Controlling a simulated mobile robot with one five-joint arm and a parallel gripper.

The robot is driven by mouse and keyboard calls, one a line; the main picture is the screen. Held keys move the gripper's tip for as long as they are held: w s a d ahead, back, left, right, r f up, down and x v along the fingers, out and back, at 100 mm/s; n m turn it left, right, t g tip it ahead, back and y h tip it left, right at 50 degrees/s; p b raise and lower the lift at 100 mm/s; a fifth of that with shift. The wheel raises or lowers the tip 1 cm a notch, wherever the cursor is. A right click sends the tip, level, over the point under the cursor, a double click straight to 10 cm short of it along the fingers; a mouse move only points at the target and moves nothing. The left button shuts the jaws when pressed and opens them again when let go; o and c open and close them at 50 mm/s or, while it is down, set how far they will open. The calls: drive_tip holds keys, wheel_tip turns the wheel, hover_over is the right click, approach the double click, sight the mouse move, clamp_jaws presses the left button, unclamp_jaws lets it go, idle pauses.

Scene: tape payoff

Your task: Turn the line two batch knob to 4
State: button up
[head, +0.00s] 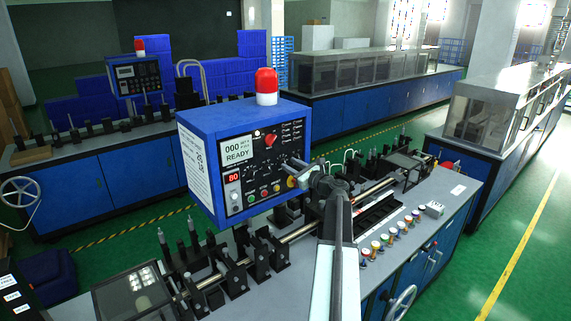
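A blue control box (190,130) with a black front panel stands at the centre, over the near machine line. Its screen (238,150) reads "000" and "READY", with smaller text hard to read. A red display (234,177) shows 80. A red knob (270,140), several dark knobs and coloured buttons sit on the panel; their labels are too small to read, so I cannot tell which is the batch knob. My gripper (297,172) is at the panel's right side, by the yellow button (291,182). Its fingers are small and partly hidden; contact and opening are unclear.
A second control box (134,76) stands on the far left line. The near bench (440,205) carries rods, clamps and a row of coloured knobs (384,238). A glass-covered machine (500,115) is at right. Green floor (535,230) is clear at right.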

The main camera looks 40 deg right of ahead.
drive_tip(key=w, duration=0.2)
drive_tip(key=shift+w+d, duration=0.15)
drive_tip(key=shift+w, duration=0.2)
drive_tip(key=shift+s, duration=0.1)
clamp_jaws()
drive_tip(key=n, duration=0.5)
drive_tip(key=shift+a+f+n, duration=0.2)
drive_tip(key=shift+a+n, duration=0.1)
drive_tip(key=n, duration=0.4)
drive_tip(key=n+b, duration=0.1)
drive_tip(key=n, duration=0.1)
drive_tip(key=shift+a+f, duration=0.2)
drive_tip(key=shift+f, duration=0.05)
drive_tip(key=shift+n, duration=0.3)
